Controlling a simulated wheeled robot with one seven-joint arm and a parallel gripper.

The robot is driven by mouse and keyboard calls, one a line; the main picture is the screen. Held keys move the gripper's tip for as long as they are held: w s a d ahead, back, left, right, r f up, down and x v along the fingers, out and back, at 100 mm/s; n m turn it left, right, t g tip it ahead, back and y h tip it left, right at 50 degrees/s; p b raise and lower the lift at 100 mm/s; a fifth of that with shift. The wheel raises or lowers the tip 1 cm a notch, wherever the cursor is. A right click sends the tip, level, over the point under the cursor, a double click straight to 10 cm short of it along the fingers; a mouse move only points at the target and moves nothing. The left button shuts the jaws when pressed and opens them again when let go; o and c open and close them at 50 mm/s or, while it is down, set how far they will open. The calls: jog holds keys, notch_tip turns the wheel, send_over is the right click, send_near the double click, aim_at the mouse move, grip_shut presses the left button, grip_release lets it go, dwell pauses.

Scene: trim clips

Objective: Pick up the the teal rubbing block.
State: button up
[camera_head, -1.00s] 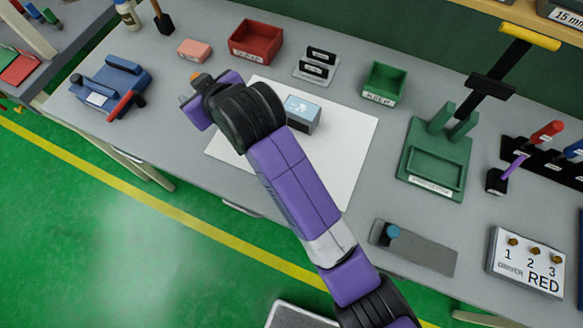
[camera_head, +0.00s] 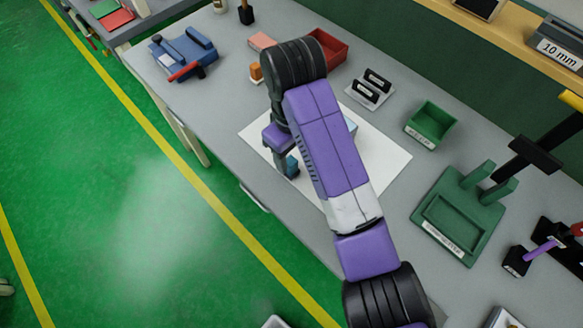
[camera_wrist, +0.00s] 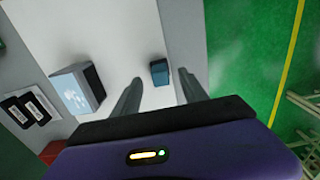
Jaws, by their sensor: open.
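The teal rubbing block (camera_wrist: 160,72) is on the white sheet (camera_wrist: 125,30), near its edge. In the wrist view it appears between the tips of my open gripper (camera_wrist: 160,78), closer to the right finger. I cannot tell how far beyond the tips it is. In the head view the teal block (camera_head: 292,165) shows beside my gripper (camera_head: 283,160), partly hidden by it. The fingers are empty.
A box with a pale blue top (camera_wrist: 77,88) stands on the sheet, mostly hidden by my arm in the head view. A red bin (camera_head: 328,50), a green bin (camera_head: 432,124) and a blue fixture (camera_head: 184,54) stand around. The bench's front edge is close.

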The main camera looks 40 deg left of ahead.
aim_at(291, 161)
jog(key=shift+a+f+p, duration=0.15)
jog(key=shift+f, duration=1.15)
jog(key=shift+a+f+p, duration=0.1)
jog(key=shift+f+p, duration=0.05)
jog(key=shift+f, duration=1.15)
grip_shut()
